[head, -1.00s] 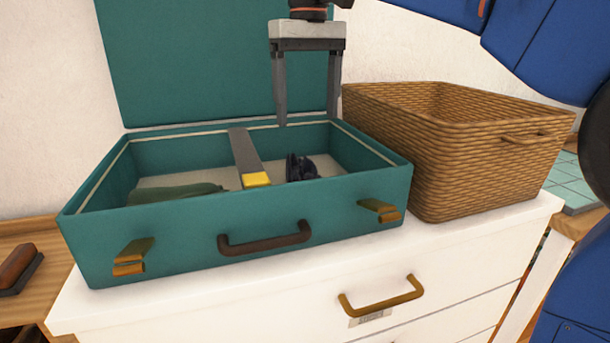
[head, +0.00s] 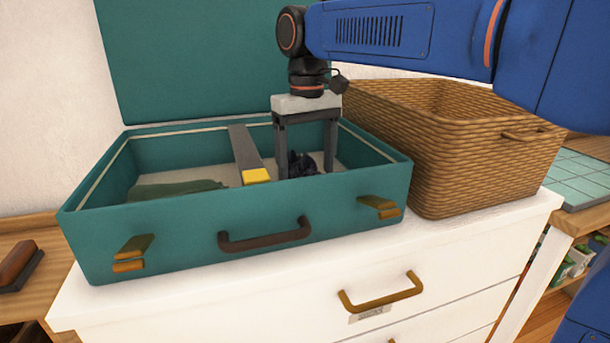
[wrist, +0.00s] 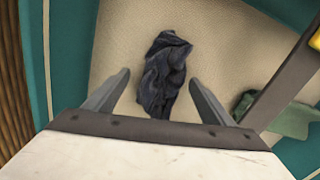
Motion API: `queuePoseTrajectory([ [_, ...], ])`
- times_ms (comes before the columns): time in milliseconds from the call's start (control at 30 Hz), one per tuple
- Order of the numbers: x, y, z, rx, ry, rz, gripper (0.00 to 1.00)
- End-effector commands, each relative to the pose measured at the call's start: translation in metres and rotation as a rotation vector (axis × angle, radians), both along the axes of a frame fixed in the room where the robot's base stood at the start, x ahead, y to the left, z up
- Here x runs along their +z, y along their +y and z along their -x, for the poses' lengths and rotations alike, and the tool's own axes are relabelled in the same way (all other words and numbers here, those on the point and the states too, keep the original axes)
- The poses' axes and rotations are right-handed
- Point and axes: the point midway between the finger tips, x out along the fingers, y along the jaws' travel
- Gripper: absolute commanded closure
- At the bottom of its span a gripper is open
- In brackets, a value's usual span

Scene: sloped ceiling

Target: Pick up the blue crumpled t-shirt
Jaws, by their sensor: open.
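A dark blue crumpled t-shirt (head: 301,163) lies on the floor of the open teal suitcase (head: 180,237), in the compartment right of the divider. In the wrist view the t-shirt (wrist: 163,75) lies on beige lining, between and just beyond my fingertips. My gripper (head: 306,174) is open and points down into the suitcase, one finger on either side of the t-shirt. In the wrist view my gripper (wrist: 159,75) shows its two fingers apart with nothing held. The lower part of the t-shirt is hidden by the suitcase's front wall in the head view.
A grey divider with a yellow end (head: 247,155) splits the suitcase. A green cloth (head: 175,189) lies in the left compartment. A wicker basket (head: 440,150) stands close on the right, on the white dresser (head: 270,300). The raised lid (head: 190,60) stands behind.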

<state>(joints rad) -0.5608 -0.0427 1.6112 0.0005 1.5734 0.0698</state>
Motion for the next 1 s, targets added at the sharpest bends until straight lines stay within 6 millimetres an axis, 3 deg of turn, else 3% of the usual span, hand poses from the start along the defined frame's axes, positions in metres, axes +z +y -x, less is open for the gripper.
queuePoseTrajectory([
  [200,-0.019,0.000,0.000,0.000,0.000,0.000,0.23],
  [433,-0.020,0.000,0.000,0.000,-0.001,0.000,0.23],
  [633,-0.020,0.000,0.000,0.000,-0.001,0.000,0.69],
  [1000,-0.015,0.000,0.000,0.000,-0.002,-0.001,0.71],
])
